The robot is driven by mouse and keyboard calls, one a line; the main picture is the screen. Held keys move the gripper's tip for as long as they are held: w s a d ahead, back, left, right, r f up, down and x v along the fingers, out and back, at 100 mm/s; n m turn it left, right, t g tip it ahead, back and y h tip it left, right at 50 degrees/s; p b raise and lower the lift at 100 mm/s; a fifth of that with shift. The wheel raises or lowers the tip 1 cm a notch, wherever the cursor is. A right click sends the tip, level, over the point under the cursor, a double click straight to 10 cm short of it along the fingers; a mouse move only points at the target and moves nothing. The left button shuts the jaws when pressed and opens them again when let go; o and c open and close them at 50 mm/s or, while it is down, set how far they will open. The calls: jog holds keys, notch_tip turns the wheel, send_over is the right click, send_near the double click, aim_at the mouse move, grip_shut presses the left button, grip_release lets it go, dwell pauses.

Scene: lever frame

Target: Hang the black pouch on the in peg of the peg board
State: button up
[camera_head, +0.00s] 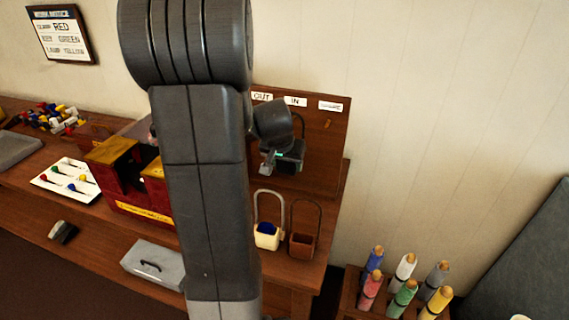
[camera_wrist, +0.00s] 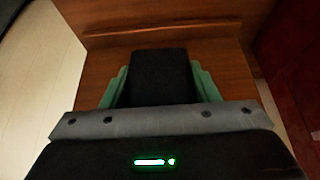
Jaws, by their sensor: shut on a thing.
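My gripper (camera_head: 284,158) is in front of the peg board (camera_head: 335,150), below the "IN" label (camera_head: 296,101). In the wrist view, the black pouch (camera_wrist: 160,75) fills the space between my green fingers, and my gripper is shut on it. In the head view, the pouch (camera_head: 291,160) is partly hidden by my gripper, with its dark handle loop (camera_head: 299,122) rising above. The in peg is hidden behind my arm and the loop. I cannot tell whether the loop touches it.
A cream pouch (camera_head: 267,237) with something blue inside and a brown pouch (camera_head: 302,245) stand on the bench below the board. A red toolbox (camera_head: 130,205), a white tray (camera_head: 50,180) and a grey case (camera_head: 150,262) are left. Coloured rolls (camera_head: 404,292) stand right.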

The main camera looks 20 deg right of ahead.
jog(key=shift+w+d, duration=0.35)
jog(key=shift+w, duration=0.1)
jog(key=shift+w+d+f, duration=0.3)
jog(key=shift+w+f, duration=0.15)
jog(key=shift+f, duration=0.1)
jog(key=shift+f+b, duration=0.2)
jog(key=shift+b, duration=0.4)
jog(key=o, duration=1.1)
jog(key=shift+o, duration=0.6)
